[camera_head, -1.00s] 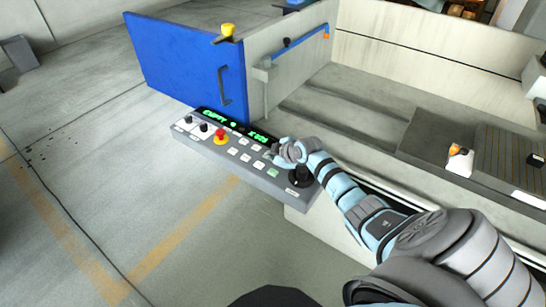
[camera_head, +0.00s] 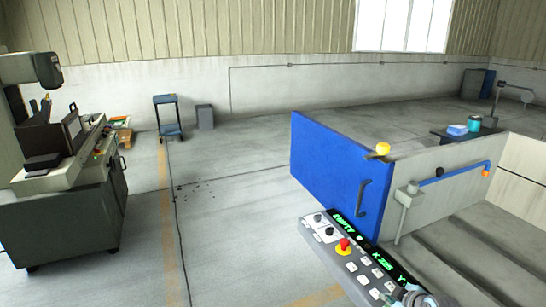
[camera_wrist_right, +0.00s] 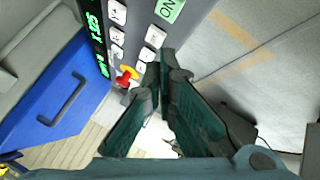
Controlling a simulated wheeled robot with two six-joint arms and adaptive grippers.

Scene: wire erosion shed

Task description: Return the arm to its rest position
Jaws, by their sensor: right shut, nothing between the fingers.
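My right arm shows only as a small grey part at the bottom edge of the head view, over the near end of the control panel (camera_head: 338,251). In the right wrist view my right gripper (camera_wrist_right: 163,66) is shut and empty, its two dark green fingers pointing at the panel (camera_wrist_right: 190,22). White buttons and a green ON button (camera_wrist_right: 169,9) lie beyond the fingertips. I cannot tell whether they touch the panel. A red emergency button (camera_wrist_right: 126,79) with a yellow base is left of the fingers. My left gripper is not in view.
The machine's grey tank wall (camera_head: 430,195) runs right. A machine (camera_head: 75,215) stands at left; a blue trolley (camera_head: 168,115) at the back.

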